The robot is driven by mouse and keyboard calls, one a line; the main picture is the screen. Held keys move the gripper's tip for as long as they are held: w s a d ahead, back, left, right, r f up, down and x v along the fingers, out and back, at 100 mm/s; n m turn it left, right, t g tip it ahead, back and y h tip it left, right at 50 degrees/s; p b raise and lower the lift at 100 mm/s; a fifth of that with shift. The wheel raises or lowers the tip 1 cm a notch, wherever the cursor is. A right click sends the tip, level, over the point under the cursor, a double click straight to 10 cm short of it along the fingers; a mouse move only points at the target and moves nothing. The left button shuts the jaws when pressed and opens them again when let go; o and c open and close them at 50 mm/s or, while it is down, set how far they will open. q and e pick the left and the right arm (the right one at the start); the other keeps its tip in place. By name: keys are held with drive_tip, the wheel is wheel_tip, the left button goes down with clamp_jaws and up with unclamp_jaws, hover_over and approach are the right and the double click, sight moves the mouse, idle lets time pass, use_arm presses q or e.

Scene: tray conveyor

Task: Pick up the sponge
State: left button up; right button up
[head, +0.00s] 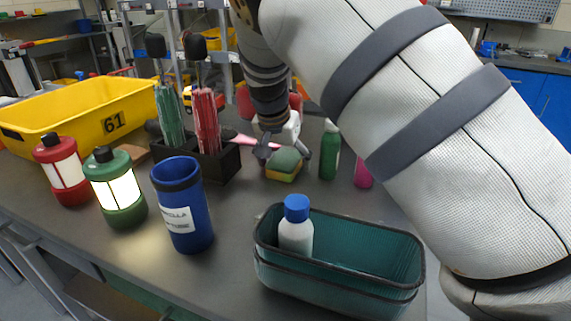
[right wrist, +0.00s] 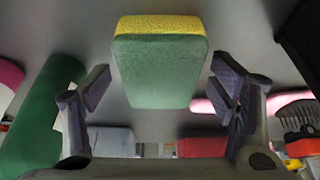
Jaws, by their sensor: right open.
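A sponge (head: 285,165) with a green top and a yellow underside lies on the dark table beyond the teal bin. In the right wrist view the sponge (right wrist: 157,70) sits between my gripper's two spread fingers, with gaps on both sides. My right gripper (head: 287,155) is open and comes down from behind the sponge in the head view. In the right wrist view my right gripper (right wrist: 160,92) has one finger on each side. My left gripper is not in view.
A green bottle (head: 329,150) and a pink item (head: 363,172) stand right of the sponge. A dark holder (head: 215,165) is left. A teal bin (head: 385,292) with a white bottle (head: 296,235), a blue cup (head: 182,215), lanterns (head: 118,205) and a yellow crate (head: 60,110) are around.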

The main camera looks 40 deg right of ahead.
sight(284, 160)
drive_tip(key=shift+f, duration=0.1)
drive_tip(key=c, duration=0.9)
wheel_tip(284, 160, up, 11)
drive_tip(key=shift+f, duration=0.2)
drive_tip(key=shift+c, duration=0.2)
